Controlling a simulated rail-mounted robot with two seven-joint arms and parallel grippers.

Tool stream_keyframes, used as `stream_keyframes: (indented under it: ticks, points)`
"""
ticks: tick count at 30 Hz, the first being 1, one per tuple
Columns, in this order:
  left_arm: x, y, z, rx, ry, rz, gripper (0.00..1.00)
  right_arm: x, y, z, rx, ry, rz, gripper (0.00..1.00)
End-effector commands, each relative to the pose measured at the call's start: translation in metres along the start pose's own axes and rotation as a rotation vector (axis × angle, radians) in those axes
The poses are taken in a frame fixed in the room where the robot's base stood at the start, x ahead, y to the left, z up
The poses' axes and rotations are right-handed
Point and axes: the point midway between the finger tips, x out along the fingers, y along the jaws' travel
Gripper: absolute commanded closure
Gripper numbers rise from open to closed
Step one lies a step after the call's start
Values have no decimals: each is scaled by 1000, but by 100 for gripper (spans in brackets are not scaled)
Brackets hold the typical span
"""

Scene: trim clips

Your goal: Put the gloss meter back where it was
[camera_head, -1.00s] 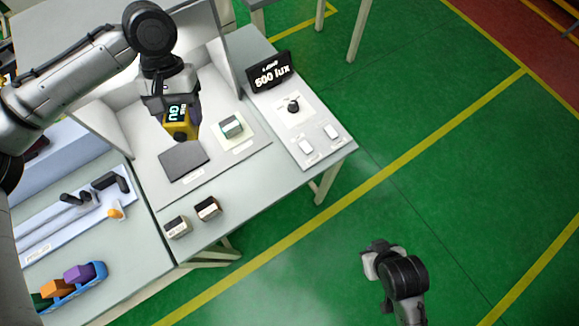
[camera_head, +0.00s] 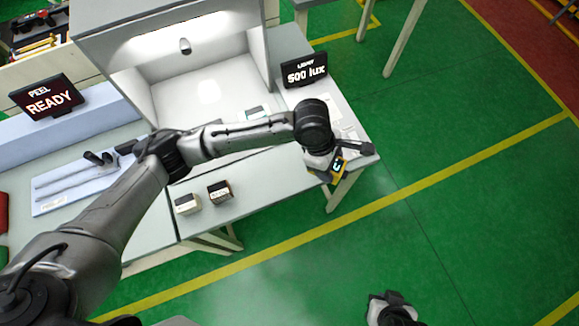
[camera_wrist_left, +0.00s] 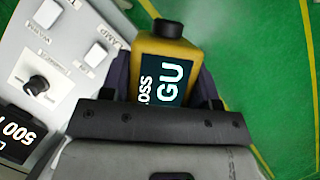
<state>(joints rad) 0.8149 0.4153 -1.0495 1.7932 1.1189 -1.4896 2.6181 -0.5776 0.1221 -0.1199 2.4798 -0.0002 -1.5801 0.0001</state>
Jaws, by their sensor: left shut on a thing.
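The gloss meter (camera_head: 339,170) is a yellow block with a dark screen, held by my left gripper (camera_head: 341,160) at the right end of the table. In the left wrist view the gloss meter (camera_wrist_left: 169,49) shows its screen with "GLOSS GU" and a dark round knob on its far end. My left gripper's fingers (camera_wrist_left: 163,85) close on its two sides. It looks held above the table's right edge, by the light control panel (camera_wrist_left: 65,60). My right gripper (camera_head: 388,305) is low at the bottom of the head view, away from the table; its jaws are unclear.
A lit booth (camera_head: 95,48) stands at the back, its floor partly hidden by my left arm. Two small blocks (camera_head: 187,204) (camera_head: 220,192) sit near the table's front edge. A "PEEL READY" screen (camera_head: 48,98) is at left.

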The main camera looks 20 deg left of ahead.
Motion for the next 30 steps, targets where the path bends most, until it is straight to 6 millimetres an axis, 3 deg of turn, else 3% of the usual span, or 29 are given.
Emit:
stream_keyframes:
  ticks: [4,7,15,21,30]
  points:
    - [7,-1,1,-70,1,29,75,1,0,0,0,0,0,100]
    - [11,0,-12,-90,3,36,75,2,0,1,0,0,0,100]
    - [20,3,-76,-94,5,37,75,8,-1,3,2,-1,-2,100]
    - [26,5,-112,-91,4,36,75,11,-2,5,3,-2,-3,100]
    - [28,6,-130,-88,1,36,75,13,-2,5,3,-2,-3,100]
